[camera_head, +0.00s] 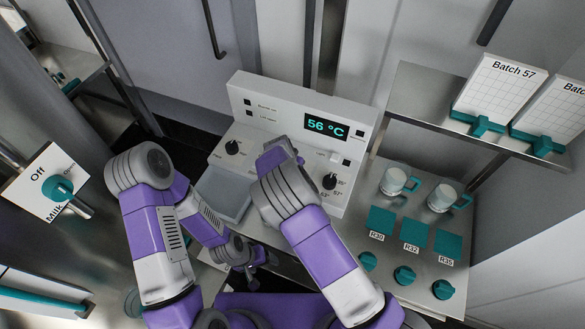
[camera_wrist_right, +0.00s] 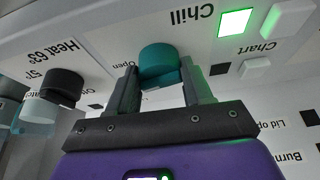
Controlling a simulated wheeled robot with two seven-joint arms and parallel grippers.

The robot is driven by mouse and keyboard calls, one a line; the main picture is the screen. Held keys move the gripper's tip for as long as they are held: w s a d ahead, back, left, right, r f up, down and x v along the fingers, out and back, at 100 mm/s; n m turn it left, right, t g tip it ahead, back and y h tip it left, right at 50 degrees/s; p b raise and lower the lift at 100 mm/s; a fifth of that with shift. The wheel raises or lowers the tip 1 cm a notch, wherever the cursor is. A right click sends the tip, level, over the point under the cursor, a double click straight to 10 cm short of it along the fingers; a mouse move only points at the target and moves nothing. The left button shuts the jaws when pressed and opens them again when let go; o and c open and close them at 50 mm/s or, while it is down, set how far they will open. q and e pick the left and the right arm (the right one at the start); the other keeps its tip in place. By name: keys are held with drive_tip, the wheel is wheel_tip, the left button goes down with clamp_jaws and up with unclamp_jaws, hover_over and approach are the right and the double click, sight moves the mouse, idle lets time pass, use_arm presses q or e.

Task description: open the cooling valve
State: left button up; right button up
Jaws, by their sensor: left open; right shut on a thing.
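The cooling valve is a teal knob (camera_wrist_right: 160,62) on the white control panel (camera_wrist_right: 110,30), by the words "Chill" and "Open". A green lamp (camera_wrist_right: 236,22) near "Chill" is lit. My right gripper (camera_wrist_right: 160,80) has a finger on either side of the knob and is shut on it. In the head view my right wrist hides the knob on the panel (camera_head: 262,88). My left gripper (camera_head: 252,272) is open and empty, low in front of the panel, below a grey basin (camera_head: 222,196).
The panel display (camera_head: 327,127) reads 56 °C. Two white cups (camera_head: 394,181) and teal squares stand on the right counter. A teal milk knob (camera_head: 62,188), marked "Off", is at far left.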

drive_tip(key=shift+a+m+g+h+b, duration=0.1)
drive_tip(key=shift+m+g+h+b, duration=0.25)
drive_tip(key=shift+m, duration=0.85)
drive_tip(key=o, duration=1)
drive_tip(key=p+v, duration=0.1)
drive_tip(key=v, duration=0.6)
drive_tip(key=shift+a+r, duration=0.1)
drive_tip(key=shift+r, duration=0.15)
drive_tip(key=shift+s, duration=0.1)
